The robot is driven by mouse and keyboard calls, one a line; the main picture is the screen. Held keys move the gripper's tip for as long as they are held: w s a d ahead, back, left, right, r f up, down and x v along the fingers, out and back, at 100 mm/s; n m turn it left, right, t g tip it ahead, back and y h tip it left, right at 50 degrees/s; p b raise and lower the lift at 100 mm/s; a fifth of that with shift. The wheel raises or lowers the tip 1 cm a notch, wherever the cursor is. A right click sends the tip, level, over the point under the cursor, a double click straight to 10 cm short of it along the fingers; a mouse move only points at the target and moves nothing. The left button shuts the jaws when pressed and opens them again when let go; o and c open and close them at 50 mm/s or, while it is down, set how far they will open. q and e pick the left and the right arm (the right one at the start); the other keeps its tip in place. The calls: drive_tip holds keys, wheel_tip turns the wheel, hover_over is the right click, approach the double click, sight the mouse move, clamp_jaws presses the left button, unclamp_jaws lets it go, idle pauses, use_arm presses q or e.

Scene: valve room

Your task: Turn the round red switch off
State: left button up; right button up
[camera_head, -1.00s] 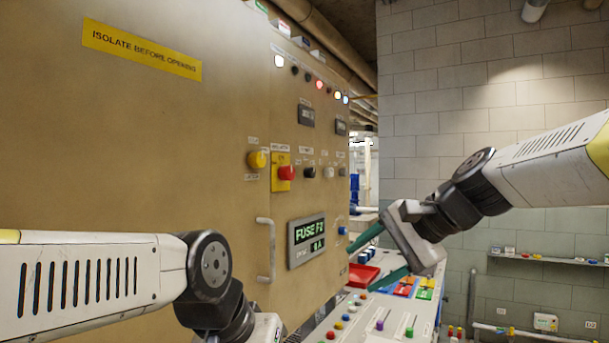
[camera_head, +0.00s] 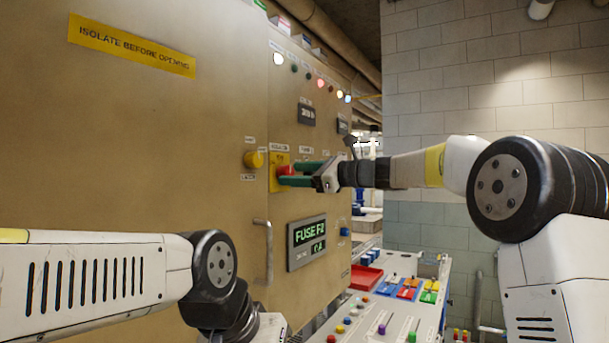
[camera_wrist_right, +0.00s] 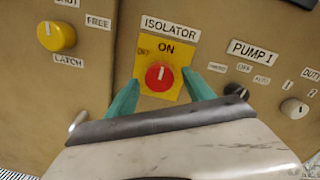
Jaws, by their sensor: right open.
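The round red switch (camera_wrist_right: 160,76) sits on a yellow plate (camera_wrist_right: 148,54) under an ISOLATOR label, with ON above and OFF at upper left. Its white mark points up toward ON. In the head view the red switch (camera_head: 284,171) is partly covered by my right gripper (camera_head: 300,174). In the right wrist view, the green fingers of my right gripper (camera_wrist_right: 162,98) are open, one on each side of the switch's lower part. I cannot tell whether they touch it. My left arm is at lower left in the head view, but its fingers are not visible.
A yellow knob (camera_head: 254,159) is left of the switch. A black PUMP 1 knob (camera_wrist_right: 236,91) and a white knob (camera_wrist_right: 294,108) are to the right. A door handle (camera_head: 267,252) and a fuse display (camera_head: 306,242) are below. A sloped control desk (camera_head: 390,310) stands at lower right.

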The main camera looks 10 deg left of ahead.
drive_tip(key=shift+w+a, duration=0.2)
drive_tip(key=shift+a, duration=0.5)
clamp_jaws()
